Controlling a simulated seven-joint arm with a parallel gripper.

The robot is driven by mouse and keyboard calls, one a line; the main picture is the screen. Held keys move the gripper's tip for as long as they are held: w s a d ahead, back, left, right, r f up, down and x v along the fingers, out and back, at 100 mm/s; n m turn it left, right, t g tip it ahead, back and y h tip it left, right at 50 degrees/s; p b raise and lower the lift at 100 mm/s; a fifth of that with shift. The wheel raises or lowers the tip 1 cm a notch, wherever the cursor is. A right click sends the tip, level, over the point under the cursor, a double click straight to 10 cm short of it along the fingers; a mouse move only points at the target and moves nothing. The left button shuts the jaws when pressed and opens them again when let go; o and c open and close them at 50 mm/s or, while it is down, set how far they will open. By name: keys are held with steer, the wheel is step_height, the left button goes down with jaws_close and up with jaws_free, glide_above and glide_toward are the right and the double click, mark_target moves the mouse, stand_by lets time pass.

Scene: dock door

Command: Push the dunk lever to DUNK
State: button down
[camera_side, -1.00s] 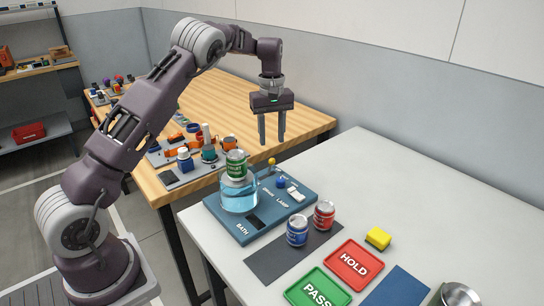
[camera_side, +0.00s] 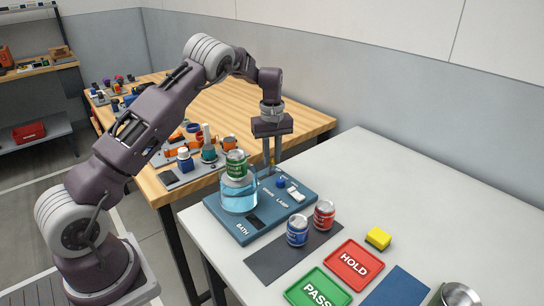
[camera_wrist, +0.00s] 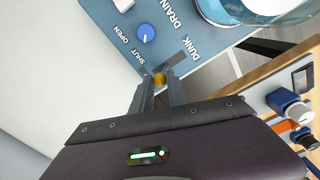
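The dunk lever (camera_wrist: 159,79) has a yellow-orange knob and stands at the far edge of the blue bath unit (camera_side: 250,229). In the wrist view it shows between my fingertips, off the DUNK lettering. My gripper (camera_side: 272,162) is pointed down at that edge. Its fingers are drawn in to about the knob's width and appear closed on it; in the side view they mostly hide the knob. A green can (camera_side: 236,163) sits high at the top of the clear bath jar (camera_side: 240,195), above the blue liquid.
A blue drain knob (camera_side: 281,183) and white lamp switch (camera_side: 296,195) are close by on the unit. Blue (camera_side: 297,231) and red (camera_side: 324,215) cans stand on a dark mat (camera_side: 268,264). HOLD (camera_side: 354,264) and PASS (camera_side: 318,290) trays lie nearer.

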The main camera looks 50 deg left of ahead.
steer(key=shift+s+r+t, duration=0.1)
steer(key=shift+s+t, duration=0.7)
steer(key=shift+t, duration=0.3)
steer(key=shift+s+t, duration=0.6)
steer(key=shift+t, duration=0.3)
steer(key=c, duration=1.3)
jaws_free()
steer(key=v, duration=0.7)
